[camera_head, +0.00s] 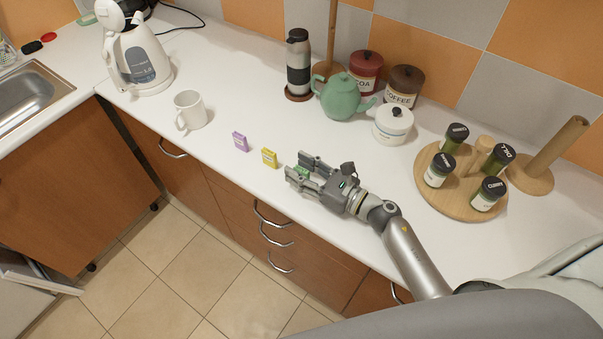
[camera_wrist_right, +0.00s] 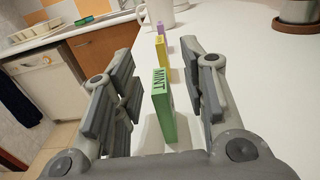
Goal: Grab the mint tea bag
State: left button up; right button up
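The mint tea bag is a small green upright packet marked MINT (camera_wrist_right: 164,105), standing on the white counter between the fingers in the right wrist view. In the head view a bit of its green (camera_head: 303,171) shows between the fingers; the rest is hidden. My right gripper (camera_head: 296,167) is open around it, with a finger on each side. In the right wrist view the gripper (camera_wrist_right: 160,95) shows gaps between both fingers and the packet. My left gripper is not in view.
A yellow packet (camera_head: 269,158) and a purple packet (camera_head: 240,141) stand in line beyond the mint one. A white mug (camera_head: 189,110) is farther left. A green teapot (camera_head: 343,98), a white lidded pot (camera_head: 393,124) and a round spice rack (camera_head: 453,196) stand behind. The counter's front edge is close.

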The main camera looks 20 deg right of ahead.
jog(key=c, duration=0.7)
jog(key=shift+c, duration=0.2)
jog(key=shift+r, duration=0.15)
